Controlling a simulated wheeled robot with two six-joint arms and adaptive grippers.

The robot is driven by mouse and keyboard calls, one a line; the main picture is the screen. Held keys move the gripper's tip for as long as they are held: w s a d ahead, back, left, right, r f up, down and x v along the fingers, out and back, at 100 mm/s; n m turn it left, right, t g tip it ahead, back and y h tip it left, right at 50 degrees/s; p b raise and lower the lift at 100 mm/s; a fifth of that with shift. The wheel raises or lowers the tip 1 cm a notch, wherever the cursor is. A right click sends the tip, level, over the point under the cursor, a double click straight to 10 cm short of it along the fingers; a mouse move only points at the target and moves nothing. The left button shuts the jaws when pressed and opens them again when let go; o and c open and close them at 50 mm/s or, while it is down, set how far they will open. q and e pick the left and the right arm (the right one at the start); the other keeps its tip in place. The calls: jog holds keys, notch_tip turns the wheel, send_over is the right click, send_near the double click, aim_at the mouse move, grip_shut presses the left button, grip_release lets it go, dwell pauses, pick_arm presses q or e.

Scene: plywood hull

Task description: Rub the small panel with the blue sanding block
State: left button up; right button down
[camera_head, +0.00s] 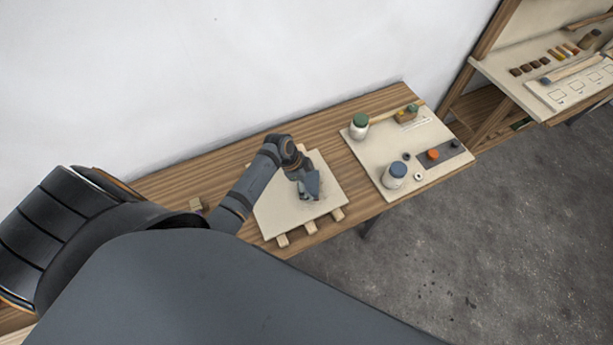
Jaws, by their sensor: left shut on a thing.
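The small panel (272,217) is a pale board lying on wooden battens on the workbench, in the middle of the head view. My left gripper (309,188) is over the right part of the panel, pointing down. It is shut on the blue sanding block (313,184), which shows only as a small blue-grey patch at the fingers. The block is at or just above the panel's surface; I cannot tell whether it touches. A faint darker smudge shows on the panel beside it. My right gripper is not in view.
Right of the panel, a pale board (385,150) on the wooden bench (225,163) holds a green-lidded jar (359,127), a blue-lidded jar (394,176) and an orange item (433,155). A shelf unit (513,83) stands at the upper right. The wall is behind.

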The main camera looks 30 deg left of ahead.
aim_at(318, 178)
pick_arm(q)
jog(key=shift+w+d+f+b, duration=0.15)
jog(key=shift+w+d+b, duration=0.3)
jog(key=shift+w+d, duration=0.65)
jog(key=shift+w, duration=0.2)
jog(key=shift+w, duration=0.1)
